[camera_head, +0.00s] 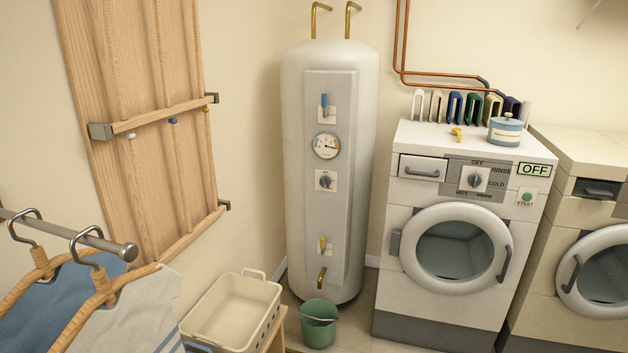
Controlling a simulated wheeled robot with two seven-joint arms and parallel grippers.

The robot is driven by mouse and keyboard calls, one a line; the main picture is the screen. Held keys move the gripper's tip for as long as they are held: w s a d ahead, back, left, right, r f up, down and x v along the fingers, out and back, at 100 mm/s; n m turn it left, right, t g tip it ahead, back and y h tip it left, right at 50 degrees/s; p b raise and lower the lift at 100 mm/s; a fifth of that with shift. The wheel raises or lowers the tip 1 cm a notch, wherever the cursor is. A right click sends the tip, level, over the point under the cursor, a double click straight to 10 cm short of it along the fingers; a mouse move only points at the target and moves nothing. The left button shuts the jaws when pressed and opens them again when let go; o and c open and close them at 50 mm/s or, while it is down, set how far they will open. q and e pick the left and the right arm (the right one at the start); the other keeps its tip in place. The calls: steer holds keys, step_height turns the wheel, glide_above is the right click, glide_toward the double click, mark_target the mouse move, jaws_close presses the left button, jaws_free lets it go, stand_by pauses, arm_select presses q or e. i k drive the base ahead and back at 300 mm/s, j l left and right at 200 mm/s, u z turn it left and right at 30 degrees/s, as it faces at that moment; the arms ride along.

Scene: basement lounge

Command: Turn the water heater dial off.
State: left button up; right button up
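The water heater (363,150) is a tall white cylinder in the corner, with a grey panel down its front. Its dial (326,181) is a small dark knob on a white square plate, below a round gauge (326,146). A blue lever (324,104) sits above the gauge. A yellow valve handle (322,243) and a brass spout (322,274) are low on the panel. The dial's markings are too small to read, so I cannot tell its setting. Neither of my grippers shows in the head view.
A green bucket (318,327) stands on the floor before the heater. A white washing machine (408,216) is to its right, with a second machine beyond. A cream basket (216,297) and a rail with hanging clothes (130,306) are at the lower left.

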mark_target(324, 182)
steer(key=i+j+z, duration=0.2)
steer(key=i, duration=0.15)
steer(key=i+l+z, duration=0.2)
steer(key=i+l, duration=0.6)
steer(key=i, duration=0.15)
steer(key=i+j+z, duration=0.2)
steer(key=i+j, duration=0.55)
steer(key=k+j, duration=0.1)
steer(key=k, duration=0.05)
